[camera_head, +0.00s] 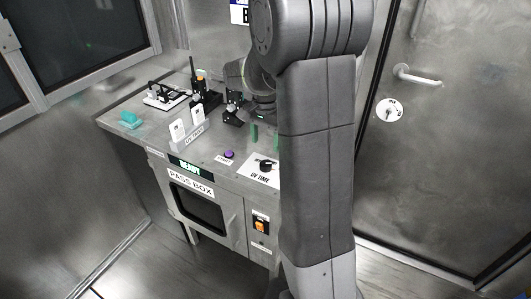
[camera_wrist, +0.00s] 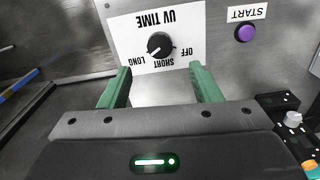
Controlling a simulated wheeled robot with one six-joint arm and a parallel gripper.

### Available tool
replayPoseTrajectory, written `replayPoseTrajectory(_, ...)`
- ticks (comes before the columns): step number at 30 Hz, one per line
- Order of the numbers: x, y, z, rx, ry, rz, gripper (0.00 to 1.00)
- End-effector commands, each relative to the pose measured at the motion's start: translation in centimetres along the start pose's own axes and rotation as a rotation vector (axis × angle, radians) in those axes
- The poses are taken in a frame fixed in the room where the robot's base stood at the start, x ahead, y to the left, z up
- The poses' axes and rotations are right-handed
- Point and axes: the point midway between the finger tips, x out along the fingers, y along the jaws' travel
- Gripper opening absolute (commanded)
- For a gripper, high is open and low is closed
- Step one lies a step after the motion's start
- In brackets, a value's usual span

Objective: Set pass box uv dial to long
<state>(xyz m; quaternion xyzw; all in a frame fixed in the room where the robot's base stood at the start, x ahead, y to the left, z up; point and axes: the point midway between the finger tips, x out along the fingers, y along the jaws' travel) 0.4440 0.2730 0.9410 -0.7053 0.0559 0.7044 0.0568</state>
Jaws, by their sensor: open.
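The UV time dial (camera_wrist: 160,45) is a black round knob on a white label marked OFF, SHORT and LONG, upside down in the wrist view. A faint light mark shows on the knob's lower-left side, but I cannot tell the setting for certain. The dial also shows in the head view (camera_head: 266,165) on the top of the pass box (camera_head: 215,222), beside my arm. My gripper (camera_wrist: 163,82) is open and empty. Its two green fingers are spread to either side of the dial's line, apart from the knob. In the head view, its green fingers (camera_head: 264,133) are above the panel behind the dial.
A purple START button (camera_wrist: 246,33) sits beside the dial label. A small sign holder (camera_head: 190,137), a teal item (camera_head: 130,120) and black devices (camera_head: 205,95) stand on the worktop. An orange switch (camera_head: 260,226) is on the front. A door with a handle (camera_head: 416,74) is at right.

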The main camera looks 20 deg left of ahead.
Motion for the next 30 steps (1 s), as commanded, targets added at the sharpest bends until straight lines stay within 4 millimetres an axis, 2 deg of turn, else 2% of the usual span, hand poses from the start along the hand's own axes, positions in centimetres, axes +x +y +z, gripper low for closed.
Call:
replayPoseTrajectory(1,-1.2,-0.1,-0.1,0.0,0.003,-0.003,0.57)
replayPoseTrajectory(6,-3.8,0.0,0.0,0.0,0.002,-0.002,0.57)
replayPoseTrajectory(12,-5.0,0.0,0.0,0.0,0.0,0.0,0.57)
replayPoseTrajectory(23,-4.8,0.0,0.0,0.0,-0.001,0.001,0.57)
replayPoseTrajectory(26,-4.1,0.0,0.0,0.0,-0.001,0.002,0.57)
replayPoseTrajectory(30,-1.9,0.1,0.0,0.0,-0.003,0.004,0.57)
